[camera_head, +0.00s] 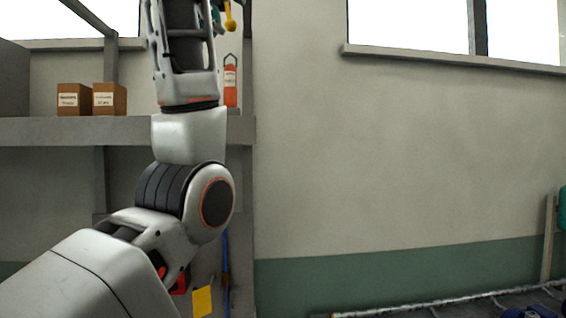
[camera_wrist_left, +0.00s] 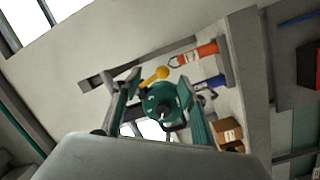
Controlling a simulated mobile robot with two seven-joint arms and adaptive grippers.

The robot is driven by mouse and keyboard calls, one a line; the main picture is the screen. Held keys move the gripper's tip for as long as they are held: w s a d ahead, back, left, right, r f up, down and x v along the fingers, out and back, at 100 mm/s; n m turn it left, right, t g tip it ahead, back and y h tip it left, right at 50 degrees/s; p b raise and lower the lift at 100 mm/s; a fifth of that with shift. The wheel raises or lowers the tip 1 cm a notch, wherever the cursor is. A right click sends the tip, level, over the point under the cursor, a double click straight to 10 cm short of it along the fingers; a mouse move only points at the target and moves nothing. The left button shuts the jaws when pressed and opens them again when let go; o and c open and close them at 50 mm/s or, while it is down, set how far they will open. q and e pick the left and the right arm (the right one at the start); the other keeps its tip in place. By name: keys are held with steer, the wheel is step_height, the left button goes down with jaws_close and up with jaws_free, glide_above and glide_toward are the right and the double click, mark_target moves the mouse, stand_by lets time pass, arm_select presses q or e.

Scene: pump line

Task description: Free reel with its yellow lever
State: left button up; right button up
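The yellow lever, with a round knob at its end, shows at the top of the head view (camera_head: 230,20) and in the left wrist view (camera_wrist_left: 156,75). The teal reel (camera_wrist_left: 165,100) lies beside the lever; in the head view it is mostly hidden by my arm or cut off. My left arm is raised in front of the shelf. Its gripper (camera_wrist_left: 160,82) has its fingers apart, with the reel and lever seen between or just beyond them. I cannot tell whether they touch. My right gripper is in neither view.
A shelf (camera_head: 50,132) holds two cardboard boxes (camera_head: 92,99) and an orange-red bottle-like item (camera_head: 230,84), close to my left arm. A yellow tag (camera_head: 203,302) hangs below. The wall (camera_head: 400,170) to the right is bare, with windows above.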

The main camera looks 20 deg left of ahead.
arm_select(q)
steer(key=w+d+f+m+h, duration=0.1)
steer(key=w+f+m, duration=0.1)
steer(key=w+f, duration=0.8)
steer(key=w+d+f+m+g+h, duration=0.1)
steer(key=w+f+m, duration=0.2)
steer(key=w+f, duration=0.8)
step_height(320, 180, down, 8)
steer(key=shift+w+d+f+b, duration=0.15)
steer(key=shift+d+b, duration=0.1)
steer(key=shift+b, duration=0.1)
